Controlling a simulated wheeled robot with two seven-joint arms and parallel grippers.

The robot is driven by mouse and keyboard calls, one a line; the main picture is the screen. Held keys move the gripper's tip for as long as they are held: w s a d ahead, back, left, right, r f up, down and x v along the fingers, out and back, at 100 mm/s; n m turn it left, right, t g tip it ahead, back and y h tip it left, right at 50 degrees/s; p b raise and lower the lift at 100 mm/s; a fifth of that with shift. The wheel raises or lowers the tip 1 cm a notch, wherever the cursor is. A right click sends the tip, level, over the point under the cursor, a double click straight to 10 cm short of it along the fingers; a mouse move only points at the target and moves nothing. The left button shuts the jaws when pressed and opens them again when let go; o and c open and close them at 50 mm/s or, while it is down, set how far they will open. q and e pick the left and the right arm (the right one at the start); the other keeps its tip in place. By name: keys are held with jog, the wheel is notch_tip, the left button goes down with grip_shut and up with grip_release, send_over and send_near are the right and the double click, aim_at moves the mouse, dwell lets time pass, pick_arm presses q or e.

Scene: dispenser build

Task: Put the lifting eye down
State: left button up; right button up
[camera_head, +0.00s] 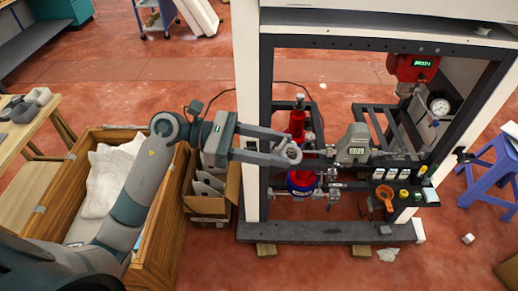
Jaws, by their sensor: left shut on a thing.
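My left gripper (291,149) reaches in from the left, in front of the dispenser frame's left post. It is shut on the lifting eye (293,154), a small grey ring between its fingertips. The fingers hide part of the ring. The eye is held in the frame's opening, close to the red cylinder (297,123) and left of the grey meter (353,145). I cannot tell whether the eye touches anything behind it. My right gripper is not in view.
The dispenser frame (253,100) has a pressure gauge (440,106) and a dark shelf with small parts and an orange funnel (385,196). A wooden crate (155,235) and cardboard box (207,205) stand left. A blue stool (497,168) stands right.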

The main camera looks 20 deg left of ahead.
pick_arm(q)
jog(key=d+r+m+g, duration=0.3)
jog(key=d+g, duration=0.2)
jog(key=d, duration=0.1)
jog(key=shift+r, duration=0.35)
